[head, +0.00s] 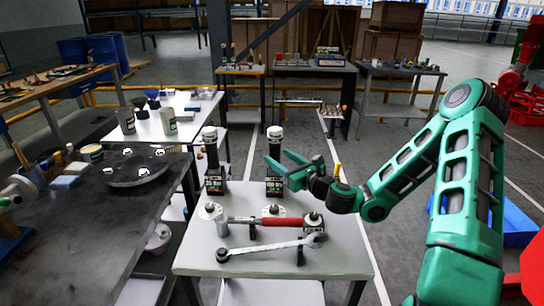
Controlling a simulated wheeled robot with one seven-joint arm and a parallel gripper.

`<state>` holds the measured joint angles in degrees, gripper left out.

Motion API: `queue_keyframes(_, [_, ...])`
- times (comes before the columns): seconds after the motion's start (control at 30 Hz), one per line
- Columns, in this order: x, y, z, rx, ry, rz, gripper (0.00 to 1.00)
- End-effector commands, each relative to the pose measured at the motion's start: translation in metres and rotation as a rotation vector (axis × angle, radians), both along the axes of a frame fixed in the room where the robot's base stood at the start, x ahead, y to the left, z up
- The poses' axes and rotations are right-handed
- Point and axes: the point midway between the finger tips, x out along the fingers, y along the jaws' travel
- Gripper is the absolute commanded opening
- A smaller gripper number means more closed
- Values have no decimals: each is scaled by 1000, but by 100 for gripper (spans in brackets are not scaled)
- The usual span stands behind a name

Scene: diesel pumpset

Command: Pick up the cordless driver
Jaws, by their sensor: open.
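Two upright black tools with white tops stand at the back of the near light-grey table (338,262); I take them to be cordless drivers. The left tool (210,150) has a labelled black base and stands clear of my gripper. The right tool (274,142) has a similar labelled base (273,187). My gripper (276,159) is open, its green fingers pointing left at mid-height of the right tool. The fingers overlap that tool in the picture and hide part of it. I cannot tell whether they are around it or only in front of it, or whether they touch.
A red-handled hammer (265,221) and a steel wrench (268,247) lie on raised supports at the table's front. A dark workbench (95,225) stands at left, a white table (165,127) behind it.

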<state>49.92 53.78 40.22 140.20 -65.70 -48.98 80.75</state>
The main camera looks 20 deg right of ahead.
Motion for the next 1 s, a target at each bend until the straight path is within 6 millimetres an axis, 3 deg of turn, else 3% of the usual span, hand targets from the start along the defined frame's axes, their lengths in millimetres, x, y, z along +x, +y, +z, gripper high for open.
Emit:
queue_keyframes(0.6, [63, 23, -3, -2, -2, -2, 53])
queue_keyframes(0.9, [67, 24, -3, 0, 0, -2, 53])
queue_keyframes(1.0, [67, 24, -3, -1, 0, -3, 29])
